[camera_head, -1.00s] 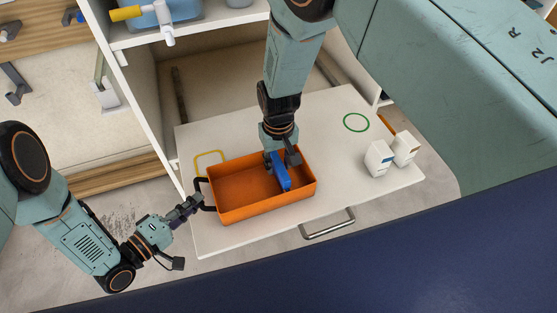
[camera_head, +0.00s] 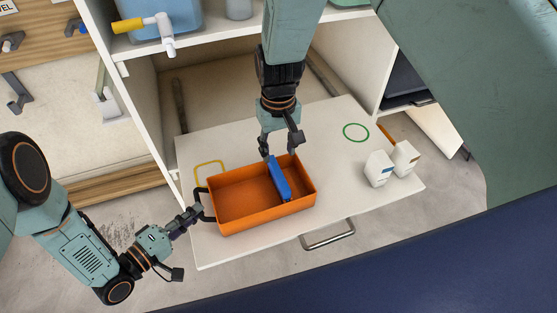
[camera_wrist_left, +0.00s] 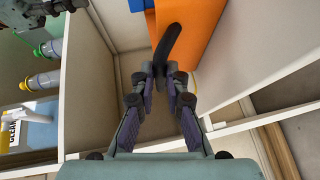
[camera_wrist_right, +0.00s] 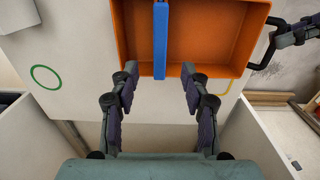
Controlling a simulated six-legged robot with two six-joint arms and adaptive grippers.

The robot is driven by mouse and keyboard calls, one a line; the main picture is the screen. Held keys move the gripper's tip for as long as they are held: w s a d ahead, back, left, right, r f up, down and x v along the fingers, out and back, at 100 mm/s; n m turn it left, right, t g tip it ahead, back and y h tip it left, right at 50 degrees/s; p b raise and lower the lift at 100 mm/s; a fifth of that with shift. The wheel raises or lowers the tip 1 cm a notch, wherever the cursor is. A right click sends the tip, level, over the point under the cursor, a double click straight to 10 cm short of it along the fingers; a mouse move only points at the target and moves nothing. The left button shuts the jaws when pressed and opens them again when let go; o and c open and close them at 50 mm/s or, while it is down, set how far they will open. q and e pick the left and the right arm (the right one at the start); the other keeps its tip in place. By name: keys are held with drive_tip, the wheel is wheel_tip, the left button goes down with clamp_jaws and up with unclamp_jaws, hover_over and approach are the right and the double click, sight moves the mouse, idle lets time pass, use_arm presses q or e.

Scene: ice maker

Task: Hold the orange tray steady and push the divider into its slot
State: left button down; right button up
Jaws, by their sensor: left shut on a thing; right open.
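The orange tray (camera_head: 238,206) sits on the white pull-out board, with a black handle (camera_head: 207,205) on its left end. My left gripper (camera_head: 196,212) is shut on that handle; the handle also shows between its fingers in the left wrist view (camera_wrist_left: 172,42). The blue divider (camera_head: 279,178) stands across the tray, right of its middle. In the right wrist view the divider (camera_wrist_right: 160,40) spans the tray and its near end reaches the near wall. Whether it is fully seated I cannot tell. My right gripper (camera_head: 282,147) is open and empty behind the tray, its fingers (camera_wrist_right: 157,80) either side of the divider's near end.
The white board (camera_head: 340,190) has a metal handle (camera_head: 328,234) at its front. Two small white boxes (camera_head: 379,168) (camera_head: 404,158) stand at the right, near a green ring mark (camera_head: 356,132). A shelf (camera_head: 220,33) holding a blue container is behind.

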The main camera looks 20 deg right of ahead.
drive_tip(key=shift+r, duration=1.2)
drive_tip(key=shift+r, duration=0.1)
wheel_tip(320, 180, up, 7)
use_arm(q)
drive_tip(key=c, duration=1.3)
unclamp_jaws()
drive_tip(key=shift+a, duration=0.1)
